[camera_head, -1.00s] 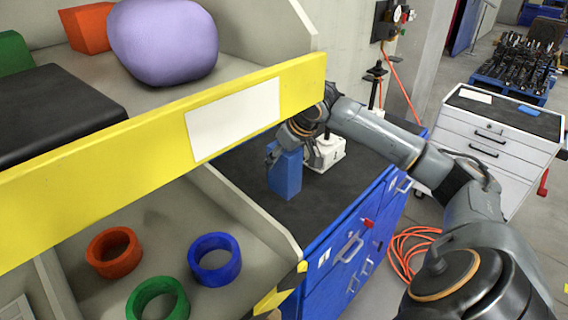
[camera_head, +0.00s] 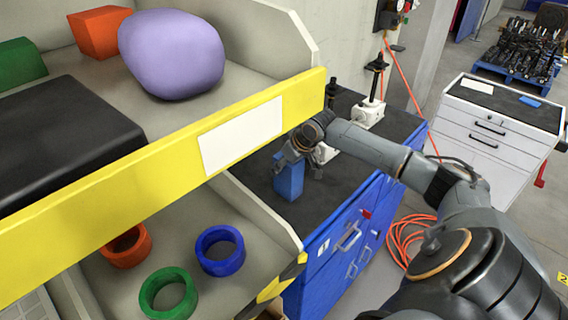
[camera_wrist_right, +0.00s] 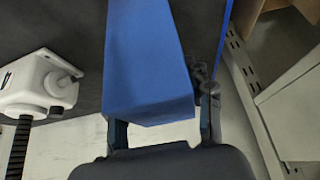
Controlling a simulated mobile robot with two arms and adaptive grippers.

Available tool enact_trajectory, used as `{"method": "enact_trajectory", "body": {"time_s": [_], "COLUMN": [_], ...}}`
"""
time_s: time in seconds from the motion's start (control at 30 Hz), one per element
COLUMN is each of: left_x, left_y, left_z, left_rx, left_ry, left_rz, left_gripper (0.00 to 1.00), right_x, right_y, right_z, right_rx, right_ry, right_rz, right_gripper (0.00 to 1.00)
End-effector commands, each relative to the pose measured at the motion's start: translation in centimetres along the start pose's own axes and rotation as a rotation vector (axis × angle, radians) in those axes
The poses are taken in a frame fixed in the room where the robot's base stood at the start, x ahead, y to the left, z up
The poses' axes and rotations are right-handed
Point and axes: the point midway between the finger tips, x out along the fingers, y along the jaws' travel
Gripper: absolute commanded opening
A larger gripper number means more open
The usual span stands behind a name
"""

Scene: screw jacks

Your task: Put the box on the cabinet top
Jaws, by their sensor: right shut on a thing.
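The blue box (camera_head: 289,178) is upright over the dark top of the blue cabinet (camera_head: 256,172) in the head view. My right gripper (camera_head: 300,160) is shut on its upper part. In the right wrist view the box (camera_wrist_right: 148,55) extends away from between the fingers of my right gripper (camera_wrist_right: 163,128). The dark cabinet top (camera_wrist_right: 55,25) shows beyond it. I cannot tell whether the box's lower end touches the top. My left gripper is in neither view.
White screw jacks (camera_head: 367,112) with black screws stand on the cabinet top; one (camera_wrist_right: 38,85) is near the box. A yellow-edged shelf (camera_head: 110,205) with a purple lump (camera_head: 170,52) overhangs at left. A white drawer cabinet (camera_head: 490,130) stands at right.

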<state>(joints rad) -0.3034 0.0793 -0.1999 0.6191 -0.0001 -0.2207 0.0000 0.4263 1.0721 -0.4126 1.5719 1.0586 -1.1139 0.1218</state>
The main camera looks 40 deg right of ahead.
Motion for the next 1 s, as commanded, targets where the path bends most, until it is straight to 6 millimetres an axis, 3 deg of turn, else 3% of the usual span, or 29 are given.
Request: {"method": "enact_trajectory", "body": {"time_s": [0.03,0.07,0.13,0.57,0.67,1.0], "left_x": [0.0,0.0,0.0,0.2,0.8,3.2], "left_y": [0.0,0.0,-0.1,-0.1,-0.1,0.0], "left_z": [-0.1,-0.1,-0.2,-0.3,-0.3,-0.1], "left_rx": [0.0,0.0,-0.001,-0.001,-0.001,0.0], "left_ry": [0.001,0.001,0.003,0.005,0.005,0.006], "left_rz": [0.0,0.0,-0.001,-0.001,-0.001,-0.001], "left_gripper": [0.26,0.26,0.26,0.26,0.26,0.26], "right_x": [0.1,0.1,0.1,-0.4,-1.7,-8.8], "right_y": [0.0,0.0,0.0,0.1,0.1,0.1], "right_z": [0.0,0.1,0.1,0.0,0.0,0.2], "right_rx": [0.0,0.0,0.0,0.0,-0.001,-0.003], "right_ry": [0.002,0.0,0.0,0.001,0.002,-0.001], "right_rz": [0.0,0.0,0.0,0.001,0.002,0.004], "right_gripper": [0.02,0.57,0.72,0.74,0.74,0.74]}}
